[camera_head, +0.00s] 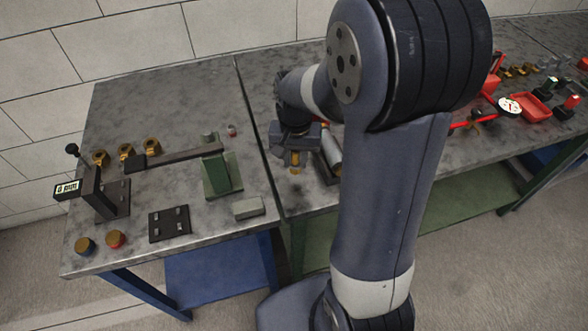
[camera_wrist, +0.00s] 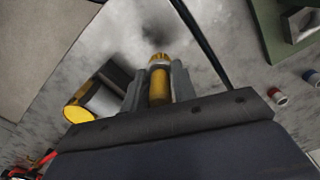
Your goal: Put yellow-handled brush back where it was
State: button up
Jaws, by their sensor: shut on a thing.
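My gripper (camera_head: 296,157) is shut on a yellow, roughly cylindrical piece, which I take to be the yellow-handled brush (camera_wrist: 159,88). In the wrist view it stands between the two grey fingers, with an orange-yellow ribbed end past the tips. In the head view the brush (camera_head: 295,166) points down below the gripper, close over the grey tabletop. I cannot tell whether it touches. Its upper part is hidden by the gripper. A dark shadow lies on the table beyond it in the wrist view.
A grey cylinder with a yellow end (camera_wrist: 90,106) lies in a dark holder beside the gripper; it also shows in the head view (camera_head: 331,148). A green stand (camera_head: 221,175) with a long bar is to the left. Red items and a red tray (camera_head: 529,106) are right.

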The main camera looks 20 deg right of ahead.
aim_at(295, 163)
jog(key=shift+f, duration=2)
jog(key=shift+f, duration=0.15)
jog(key=o, duration=1)
notch_tip(295, 163, up, 12)
jog(key=shift+r, duration=0.2)
